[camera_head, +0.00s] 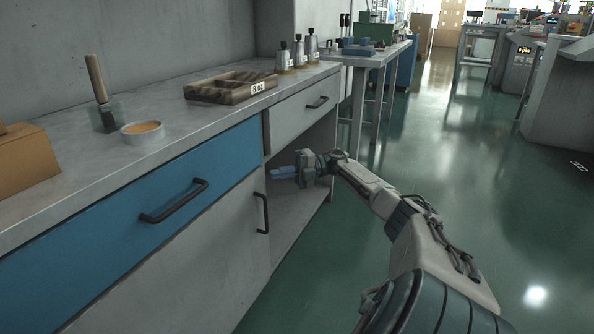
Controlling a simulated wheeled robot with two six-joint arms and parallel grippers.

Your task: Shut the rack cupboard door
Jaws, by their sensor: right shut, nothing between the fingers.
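The cupboard under the worktop has a dark open bay (301,215) below the light grey drawer. A grey door panel (185,275) with a vertical black handle (262,213) is left of the bay, under the blue drawer, and looks flush with the front. I see no separate door across the bay; whether one is swung aside, I cannot tell. My right gripper (272,173) is shut and empty at the bay's upper part, its bluish fingers pointing left towards the panel's edge, just above the handle. Contact is unclear. My left gripper is out of view.
The blue drawer (100,235) and the grey drawer (296,117) are shut. On the worktop are a wooden tray (205,92), several small bottles, a round dish (142,133) and a cardboard box (25,160).

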